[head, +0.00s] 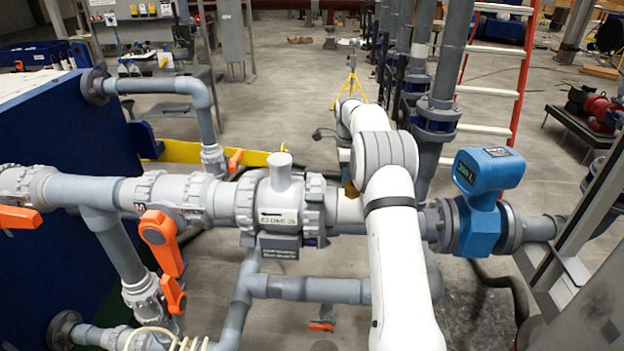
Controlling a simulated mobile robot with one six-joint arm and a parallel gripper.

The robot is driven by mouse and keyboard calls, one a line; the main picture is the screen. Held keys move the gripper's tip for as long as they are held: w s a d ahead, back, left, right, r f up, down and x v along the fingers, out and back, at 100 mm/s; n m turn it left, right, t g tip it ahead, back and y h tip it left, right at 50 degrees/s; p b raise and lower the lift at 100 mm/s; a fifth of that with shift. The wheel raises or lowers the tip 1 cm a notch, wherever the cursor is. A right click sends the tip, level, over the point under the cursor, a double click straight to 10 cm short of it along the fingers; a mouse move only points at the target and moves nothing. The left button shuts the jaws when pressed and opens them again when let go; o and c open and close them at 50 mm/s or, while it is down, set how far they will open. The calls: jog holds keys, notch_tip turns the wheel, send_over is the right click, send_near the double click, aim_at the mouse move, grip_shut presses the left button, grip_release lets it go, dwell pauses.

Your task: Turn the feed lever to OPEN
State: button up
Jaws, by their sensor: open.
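Several orange valve levers show in the head view, and I cannot read which one is marked as the feed lever. The largest orange lever (163,243) hangs down and slightly right from the grey horizontal pipe at left centre. A smaller orange lever (173,295) sits just below it on the branch pipe. Another orange lever (18,218) points sideways at the left edge. A small orange lever (235,160) stands behind the main pipe. My white arm reaches up and away over the pipe, right of the levers. I cannot make out my gripper; the arm hides its far end.
A grey valve body with a label plate (278,217) lies between the large lever and my arm. A blue flow meter (481,185) is right of the arm. Dark blue panels (60,150) stand at left. Vertical grey pipes (445,70) and a red-and-white ladder (500,80) stand behind.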

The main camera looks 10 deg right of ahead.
jog(key=shift+r+p, duration=0.4)
jog(key=shift+r, duration=3.1)
